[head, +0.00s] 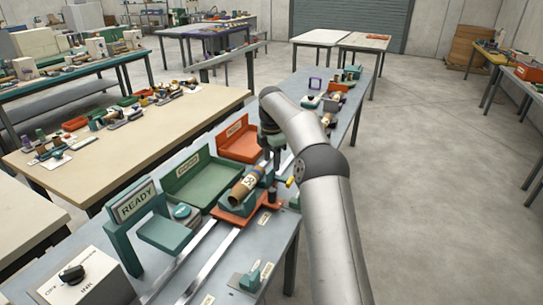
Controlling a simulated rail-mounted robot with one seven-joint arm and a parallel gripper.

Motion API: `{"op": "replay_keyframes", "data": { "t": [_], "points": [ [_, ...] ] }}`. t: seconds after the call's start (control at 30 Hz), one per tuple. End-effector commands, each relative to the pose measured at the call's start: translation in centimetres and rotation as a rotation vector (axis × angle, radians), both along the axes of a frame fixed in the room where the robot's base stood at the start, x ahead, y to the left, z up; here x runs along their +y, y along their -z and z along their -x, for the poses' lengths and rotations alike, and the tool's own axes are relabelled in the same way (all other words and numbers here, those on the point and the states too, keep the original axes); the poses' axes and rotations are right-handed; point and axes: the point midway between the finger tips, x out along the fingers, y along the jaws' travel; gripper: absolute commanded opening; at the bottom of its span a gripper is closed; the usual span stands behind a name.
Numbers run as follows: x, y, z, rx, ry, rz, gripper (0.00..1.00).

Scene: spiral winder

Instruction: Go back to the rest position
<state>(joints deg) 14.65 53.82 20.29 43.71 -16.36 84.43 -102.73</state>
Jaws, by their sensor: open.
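My arm reaches in from the lower right and bends down over the bench. My gripper (273,160) hangs from its end, small and partly hidden, just behind a brown labelled tube (246,185). It is open, and I see nothing held in it. The tube lies tilted in a teal cradle on an orange carriage (258,212), apart from the gripper as far as I can tell.
The rails (217,250) run along the bench. A table (178,126) with small parts stands beyond. Floor to the right is clear.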

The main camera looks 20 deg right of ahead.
Motion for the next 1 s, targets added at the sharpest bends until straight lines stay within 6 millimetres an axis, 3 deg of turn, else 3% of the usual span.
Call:
{"op": "replay_keyframes", "data": {
  "t": [0.17,0.57,0.67,0.77,0.87,1.0],
  "points": [
    [0.0,-1.4,0.0,-0.001,-0.001,0.000,0.49],
    [0.0,-1.6,0.0,0.000,-0.001,0.000,0.49],
    [0.9,-2.5,0.7,-0.004,0.027,0.007,0.49],
    [2.7,-4.1,2.4,-0.008,0.111,0.025,0.49],
    [4.8,-5.9,5.7,-0.016,0.248,0.047,0.49],
    [7.0,-7.7,12.2,-0.036,0.504,0.069,0.49]
  ]
}}
